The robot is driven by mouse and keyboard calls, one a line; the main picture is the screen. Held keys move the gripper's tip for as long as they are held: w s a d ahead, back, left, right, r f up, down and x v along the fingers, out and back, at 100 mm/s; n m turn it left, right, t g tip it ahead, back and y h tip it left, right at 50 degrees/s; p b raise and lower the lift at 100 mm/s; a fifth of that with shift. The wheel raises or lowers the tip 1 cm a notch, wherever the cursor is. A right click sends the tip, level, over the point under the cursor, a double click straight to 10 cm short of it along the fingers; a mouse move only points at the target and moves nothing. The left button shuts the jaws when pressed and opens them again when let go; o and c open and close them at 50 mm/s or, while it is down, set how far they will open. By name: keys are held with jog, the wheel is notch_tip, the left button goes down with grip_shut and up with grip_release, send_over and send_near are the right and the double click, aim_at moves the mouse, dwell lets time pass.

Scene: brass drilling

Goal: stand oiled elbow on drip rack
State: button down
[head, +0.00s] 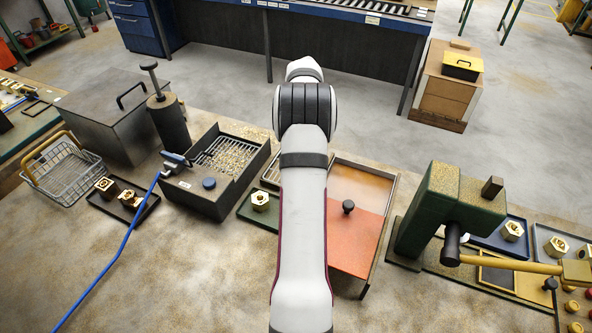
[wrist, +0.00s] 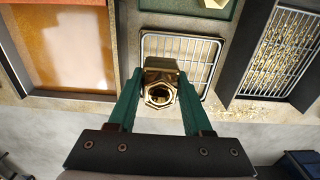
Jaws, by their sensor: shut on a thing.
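My gripper (wrist: 160,92) has green fingers and is shut on a brass elbow (wrist: 162,94), whose hex-rimmed round opening faces the wrist camera. The drip rack (wrist: 207,70), a wire grid in a rounded frame, lies behind the elbow in the wrist view. The elbow overlaps the rack's near-left part; I cannot tell whether it touches the wires. In the head view my arm hides the gripper, the elbow and most of the rack; only a corner of the rack (head: 271,172) seems to show left of the arm.
An oil tray (wrist: 62,52) with orange liquid is left of the rack in the wrist view; its orange cover (head: 352,235) shows in the head view. A dark chip bin (wrist: 244,62) is at the rack's right. A green tray (head: 246,212) holds another brass fitting (head: 260,200).

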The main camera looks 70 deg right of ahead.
notch_tip(320, 180, down, 8)
jog(key=shift+r, duration=0.1)
